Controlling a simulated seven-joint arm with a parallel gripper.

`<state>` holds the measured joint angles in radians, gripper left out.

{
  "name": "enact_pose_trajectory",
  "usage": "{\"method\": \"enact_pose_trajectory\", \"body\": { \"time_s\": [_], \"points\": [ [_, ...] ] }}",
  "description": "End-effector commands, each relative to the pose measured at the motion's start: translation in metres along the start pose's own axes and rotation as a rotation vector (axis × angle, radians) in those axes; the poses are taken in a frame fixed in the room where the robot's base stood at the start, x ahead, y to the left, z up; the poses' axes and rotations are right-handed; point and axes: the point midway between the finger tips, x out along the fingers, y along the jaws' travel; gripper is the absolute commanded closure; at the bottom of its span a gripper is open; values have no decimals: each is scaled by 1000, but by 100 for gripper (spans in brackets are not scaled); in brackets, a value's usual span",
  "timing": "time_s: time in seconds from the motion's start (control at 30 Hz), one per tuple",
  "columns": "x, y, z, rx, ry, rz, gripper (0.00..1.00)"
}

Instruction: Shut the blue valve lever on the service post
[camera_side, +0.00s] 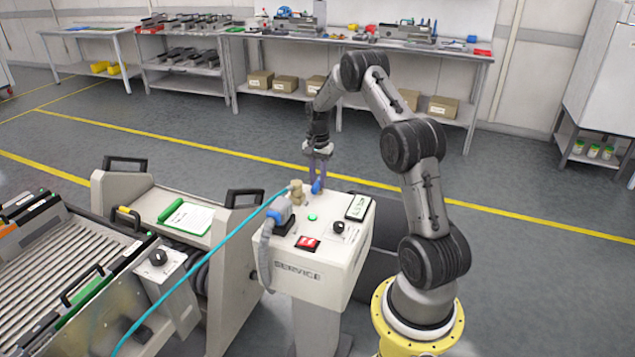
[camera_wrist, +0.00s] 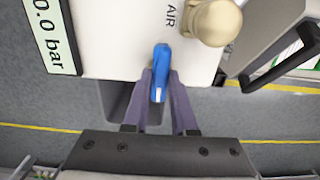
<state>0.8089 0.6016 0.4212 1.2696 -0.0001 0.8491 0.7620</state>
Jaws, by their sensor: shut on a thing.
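The service post (camera_side: 300,258) is a white box with SERVICE lettering on its front, standing right of the feeder trolley. The blue valve lever (camera_side: 317,186) is at its back edge, beside a tan valve fitting (camera_side: 296,189). In the wrist view the lever (camera_wrist: 160,72) lies lengthwise towards my gripper, and the tan fitting (camera_wrist: 214,22) is to its right, near the AIR label. My gripper (camera_side: 319,180) reaches down at the lever from behind. In the wrist view its purple fingers (camera_wrist: 162,85) are shut on the lever, one on each side.
A teal hose (camera_side: 200,265) runs from the post down to the left. A gauge display (camera_wrist: 50,35) reading 0.0 bar sits on the post top. A trolley with a black handle (camera_side: 245,198) stands close on the left.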

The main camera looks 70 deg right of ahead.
Motion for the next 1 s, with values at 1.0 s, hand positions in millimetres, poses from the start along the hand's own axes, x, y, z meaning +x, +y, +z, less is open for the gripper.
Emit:
{"method": "enact_pose_trajectory", "body": {
  "time_s": [1.0],
  "points": [
    [-1,0,0,545,0,1,100]
  ]
}}
